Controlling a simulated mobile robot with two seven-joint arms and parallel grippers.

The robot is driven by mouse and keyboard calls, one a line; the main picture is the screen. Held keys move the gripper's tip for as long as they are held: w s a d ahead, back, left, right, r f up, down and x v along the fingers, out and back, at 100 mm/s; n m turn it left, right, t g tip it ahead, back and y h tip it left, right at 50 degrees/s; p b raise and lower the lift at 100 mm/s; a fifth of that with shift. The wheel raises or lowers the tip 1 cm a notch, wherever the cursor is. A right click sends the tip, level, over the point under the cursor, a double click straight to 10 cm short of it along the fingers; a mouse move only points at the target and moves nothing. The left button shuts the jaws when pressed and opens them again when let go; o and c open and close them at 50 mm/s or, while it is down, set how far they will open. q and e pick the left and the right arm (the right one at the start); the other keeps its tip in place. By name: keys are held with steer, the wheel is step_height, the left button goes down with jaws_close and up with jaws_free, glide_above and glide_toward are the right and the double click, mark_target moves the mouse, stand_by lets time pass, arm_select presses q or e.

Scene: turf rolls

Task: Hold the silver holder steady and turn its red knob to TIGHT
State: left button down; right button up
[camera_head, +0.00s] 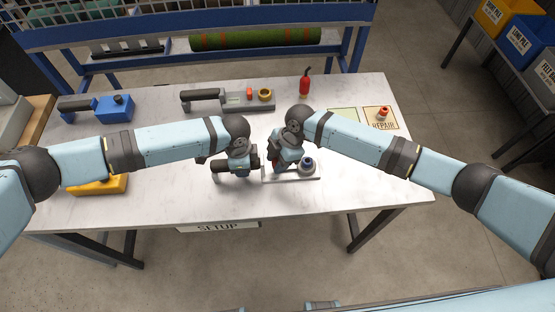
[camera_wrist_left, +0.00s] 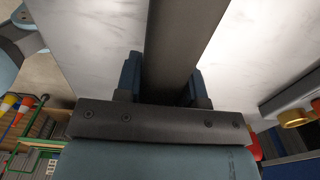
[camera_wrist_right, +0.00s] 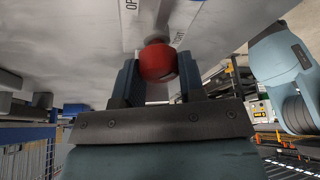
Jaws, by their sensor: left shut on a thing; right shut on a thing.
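My right gripper (camera_head: 277,165) is over the holder's middle, shut on the red knob (camera_wrist_right: 157,62). In the right wrist view, partly hidden lettering shows on a pale plate (camera_wrist_right: 131,18) beyond the knob. Which mark the knob points to cannot be told.
A blue tool (camera_head: 115,108) and a yellow one (camera_head: 100,185) are at left. A REPAIR mat (camera_head: 385,124) is at right. The table's front right is clear.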

steer(key=m+t, duration=0.2)
steer(key=m, duration=0.4)
steer(key=m+t, duration=0.2)
steer(key=m, duration=0.3)
steer(key=shift+m, duration=0.3)
steer(key=shift+h, duration=0.3)
steer(key=o, duration=0.9)
steer(key=shift+o, duration=0.2)
steer(key=v, duration=1.2)
steer(key=shift+s, duration=0.15)
